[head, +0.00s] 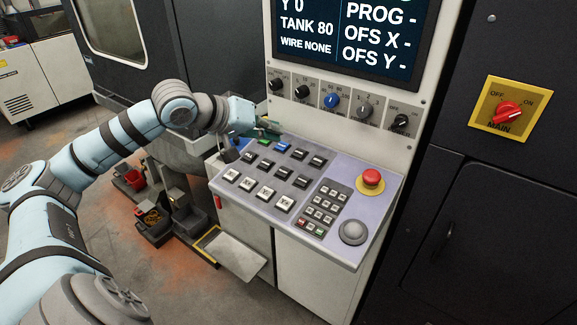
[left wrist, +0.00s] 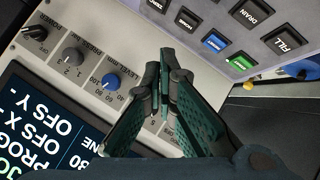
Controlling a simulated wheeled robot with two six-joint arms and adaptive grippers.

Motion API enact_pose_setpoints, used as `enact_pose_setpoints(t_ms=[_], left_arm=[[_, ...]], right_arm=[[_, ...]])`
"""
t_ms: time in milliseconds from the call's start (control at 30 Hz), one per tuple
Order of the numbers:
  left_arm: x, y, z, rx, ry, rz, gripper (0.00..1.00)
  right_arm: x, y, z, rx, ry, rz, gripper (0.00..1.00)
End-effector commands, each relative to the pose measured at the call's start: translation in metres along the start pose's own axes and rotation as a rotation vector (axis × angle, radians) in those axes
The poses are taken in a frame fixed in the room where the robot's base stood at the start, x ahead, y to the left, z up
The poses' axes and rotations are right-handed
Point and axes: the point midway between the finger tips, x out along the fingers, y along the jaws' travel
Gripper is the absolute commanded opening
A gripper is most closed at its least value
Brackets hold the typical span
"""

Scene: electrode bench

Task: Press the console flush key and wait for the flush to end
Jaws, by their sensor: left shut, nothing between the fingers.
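The console (head: 345,185) has a sloping key panel with several dark and white keys. A blue key (head: 281,146) and a green key (head: 265,141) sit in its far row. In the left wrist view the blue key (left wrist: 214,41) and the green key (left wrist: 240,60) lie right of the fingers, near keys marked DRAIN (left wrist: 252,12) and FILL (left wrist: 288,40). I cannot read which key is marked flush. My left gripper (head: 268,130) is shut and empty by the panel's far left corner; its dark green fingertips (left wrist: 168,62) show apart from the coloured keys. My right gripper is out of view.
The screen (head: 345,35) reads TANK 80 and WIRE NONE. Below it is a row of knobs, one blue (head: 331,102). A red emergency button (head: 371,177) and a keypad (head: 318,207) are on the panel's right. A red MAIN switch (head: 508,113) is at far right.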

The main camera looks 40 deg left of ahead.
Motion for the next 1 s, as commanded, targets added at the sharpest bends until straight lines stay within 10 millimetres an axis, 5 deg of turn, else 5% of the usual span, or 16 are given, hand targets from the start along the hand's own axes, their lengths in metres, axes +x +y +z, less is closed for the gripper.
enact_pose_setpoints(t_ms=[333, 700, 1000], left_arm=[[0.008, -0.004, 0.006, 0.0, 0.0, 0.004, 0.0], [0.045, -0.034, 0.034, -0.003, 0.002, 0.002, 0.0], [0.06, -0.045, 0.044, -0.001, 0.002, 0.001, 0.0]], right_arm=[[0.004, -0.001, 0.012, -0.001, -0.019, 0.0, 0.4], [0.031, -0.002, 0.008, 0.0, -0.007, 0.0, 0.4], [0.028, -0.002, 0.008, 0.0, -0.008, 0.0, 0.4]])
